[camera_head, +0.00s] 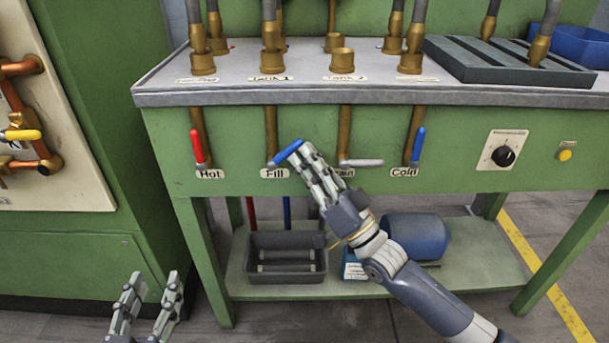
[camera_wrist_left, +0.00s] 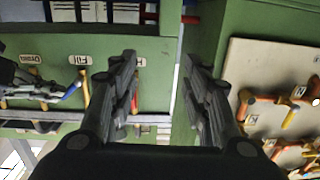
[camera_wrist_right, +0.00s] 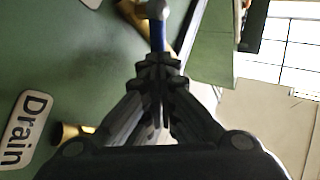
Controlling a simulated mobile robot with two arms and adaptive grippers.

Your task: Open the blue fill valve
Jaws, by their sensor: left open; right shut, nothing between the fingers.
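The blue fill valve handle (camera_head: 287,152) sits on the brass pipe above the Fill label (camera_head: 274,173). It slants up to the right from the pipe. My right gripper (camera_head: 310,151) is shut and empty, its fingertips at the handle's upper right end. In the right wrist view the blue handle (camera_wrist_right: 158,36) stands just beyond the shut fingertips; I cannot tell whether they touch. The handle also shows in the left wrist view (camera_wrist_left: 72,92). My left gripper (camera_head: 151,296) is open and empty, low at the left, away from the valve.
The red Hot handle (camera_head: 197,146) is left of the fill valve. The grey Drain handle (camera_head: 361,163) and blue Cold handle (camera_head: 418,145) are to the right. A grey bin (camera_head: 287,274) and blue cylinder (camera_head: 418,236) are on the lower shelf. A pipe panel (camera_head: 60,130) stands at left.

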